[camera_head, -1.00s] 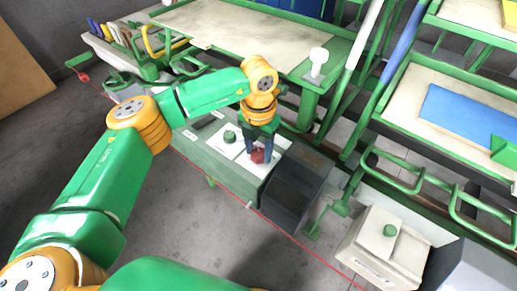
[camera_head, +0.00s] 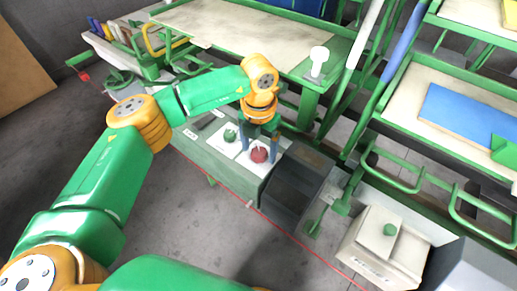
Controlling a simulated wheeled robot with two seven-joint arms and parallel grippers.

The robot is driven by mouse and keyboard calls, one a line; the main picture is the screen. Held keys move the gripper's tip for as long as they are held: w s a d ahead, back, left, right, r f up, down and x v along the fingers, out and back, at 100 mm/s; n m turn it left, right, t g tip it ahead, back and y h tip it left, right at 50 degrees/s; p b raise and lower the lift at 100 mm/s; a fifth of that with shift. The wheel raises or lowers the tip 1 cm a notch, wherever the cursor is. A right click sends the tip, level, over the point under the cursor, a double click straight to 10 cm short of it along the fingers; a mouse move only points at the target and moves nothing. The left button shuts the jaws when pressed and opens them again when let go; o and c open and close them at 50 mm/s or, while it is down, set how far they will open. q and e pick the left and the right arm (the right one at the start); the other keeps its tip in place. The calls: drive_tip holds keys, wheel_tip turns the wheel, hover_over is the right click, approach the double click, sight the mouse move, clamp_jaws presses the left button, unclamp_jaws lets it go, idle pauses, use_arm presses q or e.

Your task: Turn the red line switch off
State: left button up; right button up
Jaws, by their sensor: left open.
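The red switch knob (camera_head: 259,155) sits on a white plate on top of the grey-green control box (camera_head: 212,157), in the middle of the head view. A thin light mark shows on top of the knob. A green knob (camera_head: 229,135) is on a white plate just left of it. My left gripper (camera_head: 259,150) points down over the red knob, its two dark fingers spread apart on either side of it. I cannot tell whether either finger touches the knob. My right gripper is out of the frame.
A dark box (camera_head: 299,182) stands right beside the control box. A pale box with a green knob (camera_head: 390,229) is at the lower right. A red line (camera_head: 292,238) runs low along the front. Green-framed tables and racks (camera_head: 312,72) stand behind.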

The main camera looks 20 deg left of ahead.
sight(259, 152)
use_arm(q)
wheel_tip(259, 152, up, 4)
drive_tip(key=p, duration=0.2)
drive_tip(key=shift+f+p, duration=0.15)
drive_tip(key=shift+p, duration=0.2)
drive_tip(key=s+d+r+p, duration=0.2)
drive_tip(key=s+r, duration=0.2)
drive_tip(key=s, duration=0.2)
drive_tip(key=s+d+r+p, duration=0.1)
drive_tip(key=s+r+p, duration=0.2)
drive_tip(key=s+r, duration=0.2)
drive_tip(key=shift+s+d, duration=0.4)
drive_tip(key=shift+s, duration=0.85)
drive_tip(key=shift+r, duration=0.1)
